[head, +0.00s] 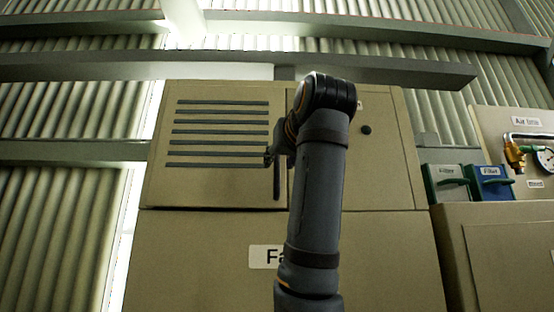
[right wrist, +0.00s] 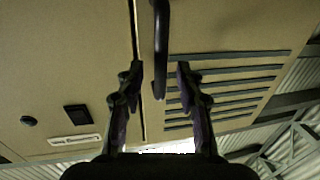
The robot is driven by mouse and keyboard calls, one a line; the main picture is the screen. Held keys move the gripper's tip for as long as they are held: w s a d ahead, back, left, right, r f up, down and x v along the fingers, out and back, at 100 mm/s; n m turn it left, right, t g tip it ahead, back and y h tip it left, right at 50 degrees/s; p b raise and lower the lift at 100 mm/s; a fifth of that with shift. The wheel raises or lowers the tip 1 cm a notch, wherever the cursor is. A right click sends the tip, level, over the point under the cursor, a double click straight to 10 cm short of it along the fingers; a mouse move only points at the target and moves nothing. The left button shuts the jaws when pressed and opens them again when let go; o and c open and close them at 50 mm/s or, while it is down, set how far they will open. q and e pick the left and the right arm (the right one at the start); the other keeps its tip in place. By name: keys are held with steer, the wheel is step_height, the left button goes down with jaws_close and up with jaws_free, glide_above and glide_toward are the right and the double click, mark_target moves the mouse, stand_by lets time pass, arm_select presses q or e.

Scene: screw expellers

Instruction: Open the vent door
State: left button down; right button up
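The vent door (head: 220,185) is a tan panel with several dark horizontal slats, at the upper left of a tan cabinet. It looks shut, flush with the cabinet front. Its dark vertical handle (head: 277,182) is near the door's right edge. The right wrist view shows the handle (right wrist: 161,40) and slats (right wrist: 225,85) from close by, turned over. My right gripper (head: 272,155) is at the handle, partly hidden by my arm. In the wrist view, my right gripper (right wrist: 160,70) is open, with the handle between its fingers and a gap on both sides. My left gripper is not in view.
A second cabinet panel (head: 385,165) with a dark round knob (head: 366,129) is right of the vent door. Green (head: 446,183) and blue (head: 490,182) filter boxes and a gauge (head: 545,158) stand farther right. A grey beam (head: 400,72) runs above the cabinet.

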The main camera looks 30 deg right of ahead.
mark_target(278, 163)
steer(key=x, duration=0.3)
steer(key=shift+w+d+p, duration=0.1)
steer(key=shift+w+p, duration=0.25)
jaws_close()
stand_by(0.4)
